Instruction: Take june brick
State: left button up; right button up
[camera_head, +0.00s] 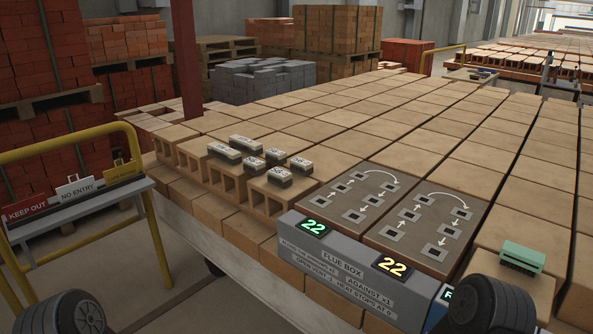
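No brick in view carries a label that I can read as "june". Several small dark blocks with pale labelled tops stand on the hollow bricks left of centre, including a long one (224,151), another long one (246,143) and shorter ones such as the front one (279,175). Their lettering is too small to read. A green block (523,256) with a dark lower part sits on a tan brick at the right. Neither gripper can be made out; only dark rounded parts, apparently of my arms, show at the bottom left and bottom right.
A grey flue box (345,262) shows a green and a yellow 22. Behind it, two dark panels (350,194) (425,226) have square holes and arrows. A yellow rail (150,215) with warning signs stands left. A red post (185,60) rises behind. Tan bricks cover the stack top.

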aim_at(283, 179)
jog(key=i+j, duration=0.3)
jog(key=i+j+u, duration=0.15)
jog(key=i, duration=0.35)
jog(key=i+j, duration=0.35)
jog(key=i+j+u, duration=0.1)
jog(key=i+j, duration=0.15)
jog(key=i, duration=0.25)
jog(key=i+j+u, duration=0.1)
jog(key=i, duration=0.3)
jog(key=j, duration=0.1)
